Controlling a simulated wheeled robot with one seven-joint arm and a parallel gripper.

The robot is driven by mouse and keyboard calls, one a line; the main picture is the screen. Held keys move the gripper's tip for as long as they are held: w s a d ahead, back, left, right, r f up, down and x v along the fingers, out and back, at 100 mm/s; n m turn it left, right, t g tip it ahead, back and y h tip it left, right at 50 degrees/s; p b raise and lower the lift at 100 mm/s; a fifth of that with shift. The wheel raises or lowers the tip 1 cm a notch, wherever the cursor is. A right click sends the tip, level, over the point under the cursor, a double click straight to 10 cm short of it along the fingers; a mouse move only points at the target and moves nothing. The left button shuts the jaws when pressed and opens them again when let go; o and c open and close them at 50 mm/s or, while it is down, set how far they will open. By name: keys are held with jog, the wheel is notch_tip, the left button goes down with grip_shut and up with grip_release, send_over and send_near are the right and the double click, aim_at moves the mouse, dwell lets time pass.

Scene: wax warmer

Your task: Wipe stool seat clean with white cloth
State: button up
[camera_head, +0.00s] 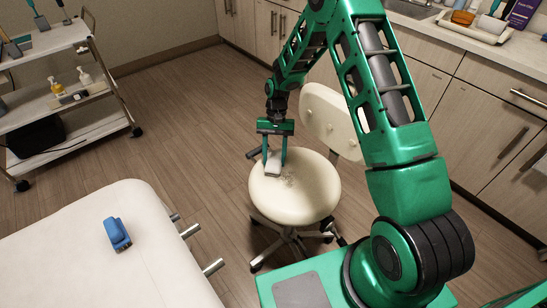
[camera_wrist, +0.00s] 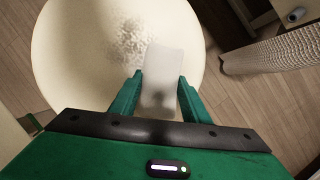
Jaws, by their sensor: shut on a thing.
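The cream stool seat (camera_head: 305,200) is round and stands in the middle of the head view, with its backrest (camera_head: 330,118) behind it. A greyish speckled patch (camera_wrist: 130,42) marks the seat; it also shows in the head view (camera_head: 288,180). My gripper (camera_head: 274,170) points down over the back left part of the seat and is shut on the white cloth (camera_wrist: 163,68). The cloth lies beside the patch in the wrist view, folded into a small block. I cannot tell whether the cloth touches the seat.
A padded cream bed (camera_head: 75,245) with a blue object (camera_head: 117,234) on it fills the front left. A trolley (camera_head: 75,130) with bottles stands at the back left. Cabinets (camera_head: 450,125) line the right and back. Wooden floor is clear between the trolley and stool.

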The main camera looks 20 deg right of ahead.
jog(key=shift+s+d, duration=0.35)
jog(key=shift+s, duration=0.55)
jog(key=shift+s+d, duration=0.4)
jog(key=shift+s, duration=0.55)
jog(key=shift+s+d, duration=0.35)
jog(key=shift+s, duration=0.55)
jog(key=shift+s, duration=0.1)
jog(key=shift+s+d, duration=0.35)
jog(key=shift+s, duration=0.5)
jog(key=shift+s+d, duration=0.35)
jog(key=shift+s, duration=0.55)
jog(key=shift+s+d, duration=0.35)
jog(key=shift+s, duration=0.5)
jog(key=shift+s+d, duration=0.35)
jog(key=shift+s, duration=0.55)
jog(key=shift+s+d, duration=0.4)
jog(key=shift+s, duration=0.5)
jog(key=shift+s+d, duration=0.35)
jog(key=shift+s, duration=0.55)
jog(key=shift+w, duration=0.1)
jog(key=shift+w+a, duration=0.35)
jog(key=shift+w, duration=0.55)
jog(key=shift+w+a, duration=0.4)
jog(key=shift+w, duration=0.45)
jog(key=shift+w+a, duration=0.35)
jog(key=shift+w, duration=0.55)
